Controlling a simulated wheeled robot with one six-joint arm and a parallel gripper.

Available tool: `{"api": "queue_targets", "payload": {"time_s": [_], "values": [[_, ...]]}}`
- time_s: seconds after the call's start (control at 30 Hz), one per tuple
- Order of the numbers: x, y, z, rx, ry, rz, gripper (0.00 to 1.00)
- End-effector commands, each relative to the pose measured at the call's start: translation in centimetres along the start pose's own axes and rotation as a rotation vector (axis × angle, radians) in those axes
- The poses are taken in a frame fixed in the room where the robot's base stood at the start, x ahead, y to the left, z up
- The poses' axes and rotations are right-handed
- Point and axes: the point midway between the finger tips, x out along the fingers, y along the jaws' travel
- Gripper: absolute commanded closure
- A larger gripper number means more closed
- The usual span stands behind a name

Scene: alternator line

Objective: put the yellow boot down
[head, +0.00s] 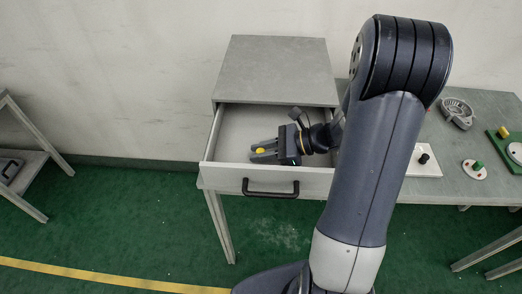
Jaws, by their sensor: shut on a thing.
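The yellow boot (260,150) is a small yellow piece between the fingertips of my gripper (262,151). My gripper is shut on it. Both are over the inside of an open drawer (222,178) with a dark handle, under a grey cabinet top. I cannot tell from this view whether the boot touches the drawer floor. Part of the drawer's right side is hidden behind my arm.
A grey bench (455,185) extends to the right. On it are a metal housing ring (457,113), a white plate with a black knob (424,160), a round piece with a green top (475,168) and a green board (499,151). The drawer floor left of my gripper looks clear.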

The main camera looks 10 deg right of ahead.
Motion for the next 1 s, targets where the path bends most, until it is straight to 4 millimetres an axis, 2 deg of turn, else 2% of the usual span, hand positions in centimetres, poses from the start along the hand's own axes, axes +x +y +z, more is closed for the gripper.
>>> {"api": "queue_targets", "payload": {"time_s": [0.1, 0.13, 0.4, 0.73, 0.87, 1.0], "values": [[0.2, 0.0, -0.4, 0.001, 0.0, 0.0, 0.99], [0.2, 0.0, -0.4, 0.0, 0.0, 0.0, 0.77], [0.1, 0.0, -0.3, 0.001, 0.0, 0.0, 0.56], [-0.1, 0.0, 0.3, 0.0, 0.0, 0.0, 0.56], [-1.8, -0.1, -0.1, 0.0, 0.0, -0.005, 0.56], [-4.7, -0.1, -0.2, -0.001, 0.001, -0.007, 0.56]]}}
